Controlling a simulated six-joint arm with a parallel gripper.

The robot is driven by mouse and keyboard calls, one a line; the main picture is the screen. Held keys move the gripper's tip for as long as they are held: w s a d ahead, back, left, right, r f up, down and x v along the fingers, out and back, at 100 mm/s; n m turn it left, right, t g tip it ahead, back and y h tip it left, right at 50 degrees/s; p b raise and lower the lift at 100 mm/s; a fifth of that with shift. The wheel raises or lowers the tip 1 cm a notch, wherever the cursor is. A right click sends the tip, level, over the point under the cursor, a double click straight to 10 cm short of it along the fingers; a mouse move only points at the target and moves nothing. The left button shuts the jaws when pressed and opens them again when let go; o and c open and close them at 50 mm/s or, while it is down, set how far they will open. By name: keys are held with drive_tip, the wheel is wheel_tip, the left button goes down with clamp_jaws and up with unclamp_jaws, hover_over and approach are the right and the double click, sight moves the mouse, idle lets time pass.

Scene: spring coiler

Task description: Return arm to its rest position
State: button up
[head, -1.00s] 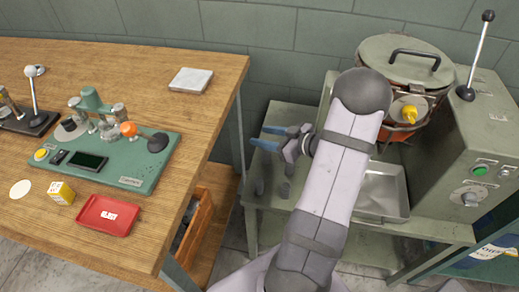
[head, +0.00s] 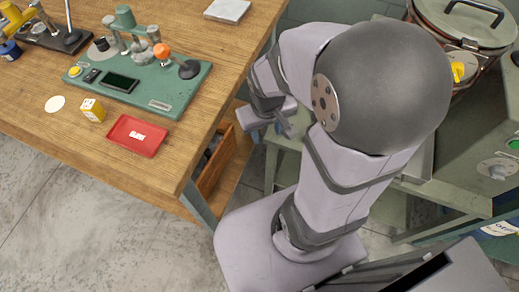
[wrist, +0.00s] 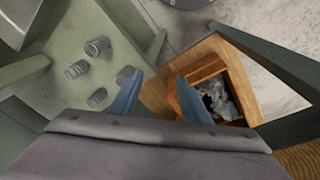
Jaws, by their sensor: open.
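My gripper's two blue fingers (wrist: 158,98) show in the wrist view, spread apart with nothing between them. They point down over the gap between the green stand and the wooden box. In the head view my arm is folded up close to the camera, between the wooden workbench (head: 150,178) and the green machine stand (head: 440,195).
Several springs (wrist: 78,69) lie on the green stand in the wrist view. A wooden box (wrist: 192,104) with grey contents sits under the bench. A red tray (head: 136,136) and a green coiler device (head: 165,88) stand on the bench. A lidded pot (head: 465,25) is at upper right.

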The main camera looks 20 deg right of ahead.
drive_tip(key=s+a+g+y, duration=0.1)
drive_tip(key=s+a, duration=0.3)
drive_tip(key=s, duration=0.1)
drive_tip(key=shift+a+r+g, duration=0.2)
drive_tip(key=shift+g, duration=0.1)
wheel_tip(320, 180, up, 18)
drive_tip(key=p, duration=1.8)
